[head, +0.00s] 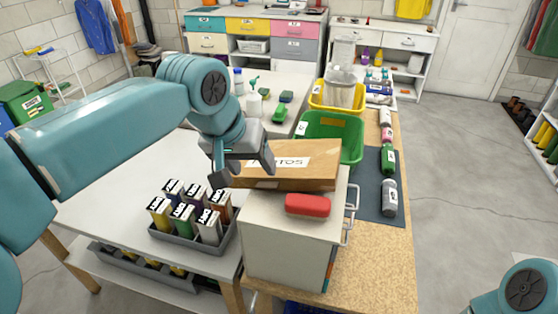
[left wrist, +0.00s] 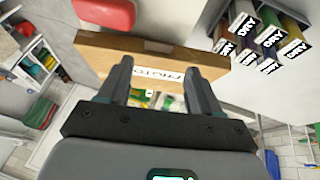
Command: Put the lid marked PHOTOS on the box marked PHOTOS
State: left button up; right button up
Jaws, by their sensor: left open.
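A flat brown cardboard piece marked PHOTOS (head: 318,160) lies on top of a cream cabinet. It looks like the lid, with a shallow side and a dark slot in its near edge. It also shows in the left wrist view (left wrist: 110,57), with its white label partly between my fingers. My left gripper (head: 243,178) is open over its left part and hides the start of the label. I cannot tell whether the fingers touch it. I cannot make out a separate box marked PHOTOS. My right gripper is not in view.
A red case (head: 307,205) lies on the cabinet (head: 290,237) in front of the cardboard. A grey tray (head: 190,242) of small labelled cartons stands to the left on a white table. A green bin (head: 345,128) and a yellow bin (head: 318,104) stand behind.

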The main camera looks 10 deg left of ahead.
aim_at(267, 185)
pick_arm(q)
jog(key=x, duration=0.7)
jog(key=shift+w+d+f, duration=0.1)
jog(key=shift+f, duration=0.3)
jog(key=c, duration=0.9)
jog(key=shift+r, duration=0.15)
jog(key=shift+c, duration=0.2)
